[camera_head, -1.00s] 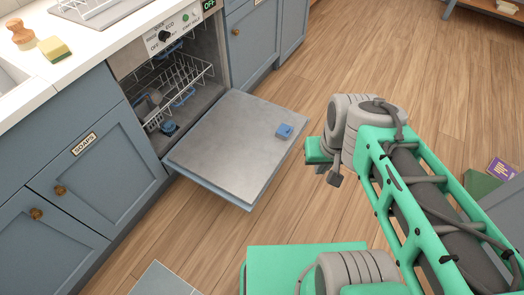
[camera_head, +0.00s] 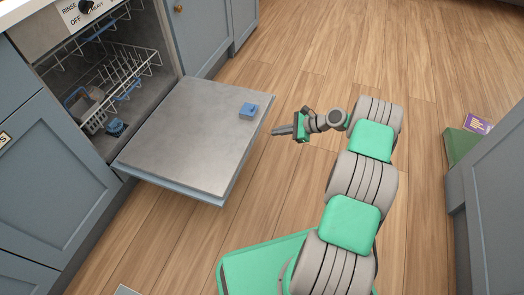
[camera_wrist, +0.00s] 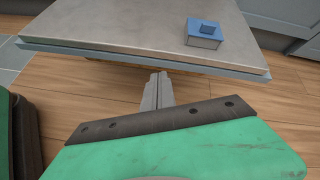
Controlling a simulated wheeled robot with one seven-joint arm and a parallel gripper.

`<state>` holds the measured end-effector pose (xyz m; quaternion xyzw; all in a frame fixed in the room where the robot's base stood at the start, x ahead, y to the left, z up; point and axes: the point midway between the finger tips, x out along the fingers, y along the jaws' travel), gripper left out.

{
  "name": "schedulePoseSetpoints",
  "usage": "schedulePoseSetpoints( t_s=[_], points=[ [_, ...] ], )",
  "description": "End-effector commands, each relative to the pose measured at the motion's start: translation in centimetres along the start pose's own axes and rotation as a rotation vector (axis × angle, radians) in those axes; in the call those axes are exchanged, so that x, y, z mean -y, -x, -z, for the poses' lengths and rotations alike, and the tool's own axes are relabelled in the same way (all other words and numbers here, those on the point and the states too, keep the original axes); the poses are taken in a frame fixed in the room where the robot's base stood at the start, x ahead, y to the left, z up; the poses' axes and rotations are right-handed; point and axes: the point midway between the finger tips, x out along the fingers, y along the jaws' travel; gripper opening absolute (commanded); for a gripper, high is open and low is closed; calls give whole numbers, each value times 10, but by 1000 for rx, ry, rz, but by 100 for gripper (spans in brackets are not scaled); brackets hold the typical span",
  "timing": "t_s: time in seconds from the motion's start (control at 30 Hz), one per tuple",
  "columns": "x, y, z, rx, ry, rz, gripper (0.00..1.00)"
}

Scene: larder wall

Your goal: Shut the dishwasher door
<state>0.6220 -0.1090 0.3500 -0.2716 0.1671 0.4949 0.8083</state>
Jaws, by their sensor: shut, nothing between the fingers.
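The dishwasher door (camera_head: 185,140) hangs open, lowered to about level, with its grey inner face up and a blue front edge. A small blue box-like piece (camera_head: 249,111) sits on it near the outer right corner. The dishwasher (camera_head: 95,75) stands open at the upper left with wire racks inside. My gripper (camera_head: 277,131) is shut and empty, just right of the door's outer edge and apart from it. In the wrist view the shut fingers (camera_wrist: 158,88) point toward the door (camera_wrist: 130,25), their tips close below its edge; I cannot tell whether they touch.
Blue cabinets (camera_head: 45,170) flank the dishwasher. The wooden floor (camera_head: 300,60) is clear around the door. At the right stand a grey-blue unit (camera_head: 495,190), a green box (camera_head: 460,146) and a purple packet (camera_head: 478,124).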

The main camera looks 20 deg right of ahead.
Motion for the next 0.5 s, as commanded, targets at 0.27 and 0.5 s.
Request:
schedulePoseSetpoints(
  t_s=[0.27, 0.5],
  points=[
    [-37, -21, 77, 202, -348, 88, 0],
    [-36, -52, 73, 208, -357, 86, 0]
  ],
)
